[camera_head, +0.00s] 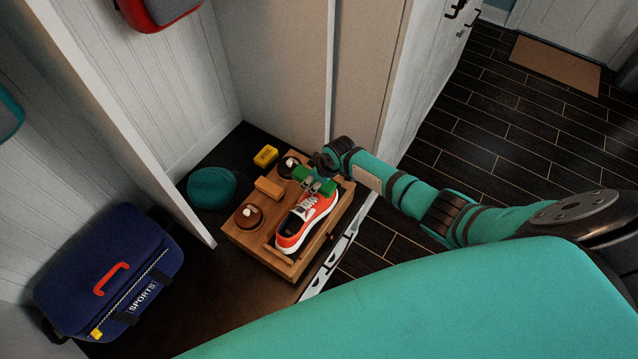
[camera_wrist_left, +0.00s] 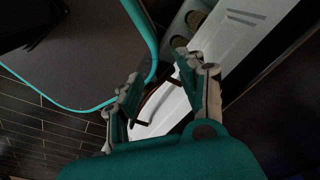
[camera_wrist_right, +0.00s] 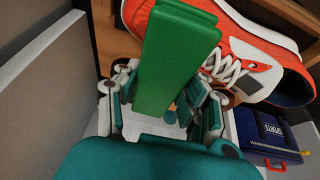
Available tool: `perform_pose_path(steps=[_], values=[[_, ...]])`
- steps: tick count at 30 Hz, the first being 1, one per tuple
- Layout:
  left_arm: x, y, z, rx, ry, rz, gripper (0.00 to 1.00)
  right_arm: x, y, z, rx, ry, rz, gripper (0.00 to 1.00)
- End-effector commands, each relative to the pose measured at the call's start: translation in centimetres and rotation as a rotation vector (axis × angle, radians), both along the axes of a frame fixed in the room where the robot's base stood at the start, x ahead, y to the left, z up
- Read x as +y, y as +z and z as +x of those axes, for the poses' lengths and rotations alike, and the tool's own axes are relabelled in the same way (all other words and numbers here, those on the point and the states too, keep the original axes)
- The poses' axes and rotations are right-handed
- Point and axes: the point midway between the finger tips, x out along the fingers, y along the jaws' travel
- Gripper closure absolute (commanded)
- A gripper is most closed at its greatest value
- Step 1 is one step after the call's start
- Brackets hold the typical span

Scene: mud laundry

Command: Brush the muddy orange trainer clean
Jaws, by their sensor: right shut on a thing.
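The orange trainer (camera_head: 309,215), with a white sole and white laces, lies on a wooden box (camera_head: 262,247). It also shows at the upper right of the right wrist view (camera_wrist_right: 285,50). I cannot make out mud on it. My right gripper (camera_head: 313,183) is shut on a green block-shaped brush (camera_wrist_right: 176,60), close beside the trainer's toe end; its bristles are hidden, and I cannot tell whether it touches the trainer. My left gripper (camera_wrist_left: 163,100) is outside the head view; the left wrist view shows its fingers apart and empty.
On the box are a brown tin (camera_head: 247,218), a dark tin (camera_head: 288,164) and a small wooden block (camera_head: 268,188). A yellow item (camera_head: 265,155) and teal ball-like item (camera_head: 211,188) lie behind. A blue sports bag (camera_head: 120,260) stands left; cubby walls enclose the box.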

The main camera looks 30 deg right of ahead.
Motion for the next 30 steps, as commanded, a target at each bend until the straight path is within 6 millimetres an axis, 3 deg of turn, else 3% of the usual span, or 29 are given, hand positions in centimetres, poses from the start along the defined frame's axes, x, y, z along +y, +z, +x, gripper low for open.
perform_pose_path(steps=[21, 30], values=[[0.00, -0.31, 0.01, 0.000, 0.000, 0.000, 0.60, 0.05, -0.26, 0.12, 0.000, 0.000, 0.000, 0.94], [0.00, 0.65, 0.00, 0.000, 0.000, 0.000, 0.60, -0.49, 0.02, -0.74, 0.002, -0.001, -0.001, 0.94]])
